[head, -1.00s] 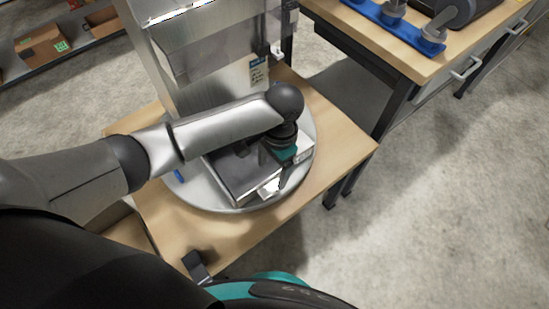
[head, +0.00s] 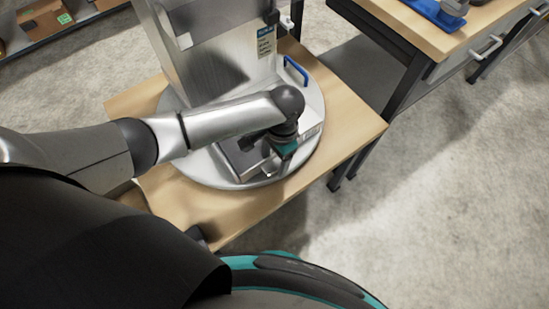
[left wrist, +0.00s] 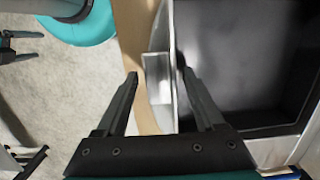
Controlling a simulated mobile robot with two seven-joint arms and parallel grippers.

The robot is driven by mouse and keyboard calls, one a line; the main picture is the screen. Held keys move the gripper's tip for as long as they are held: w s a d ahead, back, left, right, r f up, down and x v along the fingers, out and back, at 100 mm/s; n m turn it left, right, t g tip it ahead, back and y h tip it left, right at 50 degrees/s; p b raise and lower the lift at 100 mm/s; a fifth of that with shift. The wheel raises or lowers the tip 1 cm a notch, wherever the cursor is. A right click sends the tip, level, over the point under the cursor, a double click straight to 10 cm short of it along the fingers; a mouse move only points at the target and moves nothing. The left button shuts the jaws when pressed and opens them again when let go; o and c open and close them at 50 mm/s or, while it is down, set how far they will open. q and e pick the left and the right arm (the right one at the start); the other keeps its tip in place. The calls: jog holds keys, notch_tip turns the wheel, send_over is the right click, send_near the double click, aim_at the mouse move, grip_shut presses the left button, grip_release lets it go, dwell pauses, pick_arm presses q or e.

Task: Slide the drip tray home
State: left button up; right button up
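The drip tray (left wrist: 255,55) is a shallow metal box with a dark inside, at the right of the left wrist view. In the head view the tray (head: 232,160) sits at the foot of the metal dispenser (head: 222,62), on a round grey plate (head: 205,172), partly hidden by my left arm. A small pale tab (left wrist: 157,78) stands out from its front wall. My left gripper (left wrist: 157,72) points down at this wall and is open. One finger shows on the outer side of the tab, the other by the wall's inner side. Contact is unclear.
The plate stands on a wooden table (head: 360,125) with open floor (head: 440,220) to its right. A blue handle (head: 296,70) rises from the plate. A second bench (head: 410,35) is at upper right.

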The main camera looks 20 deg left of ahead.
pick_arm(q)
grip_shut()
dwell(0.3)
jog(key=shift+o, duration=1.2)
grip_release()
jog(key=shift+r, duration=0.15)
notch_tip(320, 180, up, 15)
jog(key=w+d+p, duration=0.1)
jog(key=p, duration=0.4)
jog(key=shift+w, duration=0.2)
jog(key=shift+s+d, duration=0.1)
